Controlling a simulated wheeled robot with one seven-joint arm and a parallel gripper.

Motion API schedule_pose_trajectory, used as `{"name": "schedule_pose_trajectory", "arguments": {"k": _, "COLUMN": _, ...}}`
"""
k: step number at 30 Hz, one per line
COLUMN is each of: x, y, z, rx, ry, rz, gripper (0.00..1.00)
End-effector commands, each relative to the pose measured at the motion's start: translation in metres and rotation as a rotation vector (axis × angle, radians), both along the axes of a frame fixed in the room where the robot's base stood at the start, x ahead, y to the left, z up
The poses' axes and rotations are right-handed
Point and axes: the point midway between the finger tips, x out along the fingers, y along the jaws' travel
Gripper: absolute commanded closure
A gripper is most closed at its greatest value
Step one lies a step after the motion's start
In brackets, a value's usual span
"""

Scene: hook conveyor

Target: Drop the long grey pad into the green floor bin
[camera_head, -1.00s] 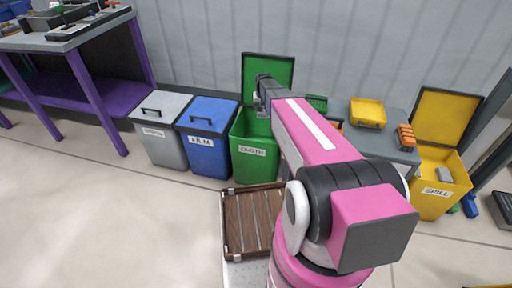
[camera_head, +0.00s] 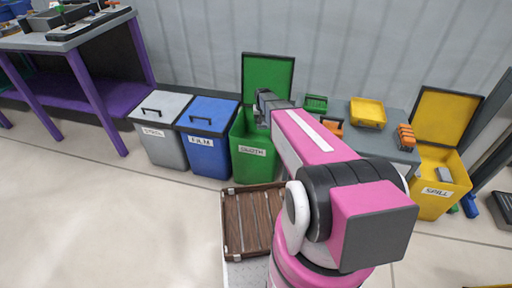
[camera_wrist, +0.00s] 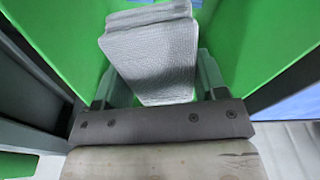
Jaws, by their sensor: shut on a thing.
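The green bin (camera_head: 246,166), labelled CLOTH, stands on the floor with its lid (camera_head: 268,84) up. My gripper (camera_wrist: 155,88) is over the bin's opening. It is shut on the long grey pad (camera_wrist: 157,62), a light grey textured piece that hangs between the fingers in the wrist view. Green bin walls (camera_wrist: 255,45) show on both sides of the pad. In the head view my arm hides the pad and part of the opening. At the top of the wrist view, a similar grey surface shows beyond a fold or edge; I cannot tell whether it is a separate piece.
A blue bin (camera_head: 208,155) and a grey bin (camera_head: 160,148), both lidded shut, stand left of the green bin. A yellow bin (camera_head: 436,190) stands open at right. A table (camera_head: 385,147) holds a yellow tray (camera_head: 367,112). A wooden slatted crate (camera_head: 232,225) lies in front.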

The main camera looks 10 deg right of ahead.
Motion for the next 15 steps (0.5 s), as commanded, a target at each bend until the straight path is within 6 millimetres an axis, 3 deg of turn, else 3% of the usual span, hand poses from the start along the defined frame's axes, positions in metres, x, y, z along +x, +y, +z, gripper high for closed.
{"name": "schedule_pose_trajectory", "arguments": {"k": 7, "x": -0.0001, "y": 0.0, "z": -0.001, "rx": 0.0, "ry": 0.0, "rz": 0.0, "gripper": 0.54}}
{"name": "schedule_pose_trajectory", "arguments": {"k": 8, "x": -0.0001, "y": 0.0, "z": -0.001, "rx": 0.0, "ry": 0.0, "rz": 0.0, "gripper": 0.28}}
{"name": "schedule_pose_trajectory", "arguments": {"k": 10, "x": -0.0001, "y": 0.0, "z": -0.0009, "rx": 0.0, "ry": 0.0, "rz": 0.0, "gripper": 0.05}}
{"name": "schedule_pose_trajectory", "arguments": {"k": 15, "x": -0.0001, "y": 0.0, "z": -0.0009, "rx": 0.0, "ry": 0.0, "rz": 0.0, "gripper": 0.05}}
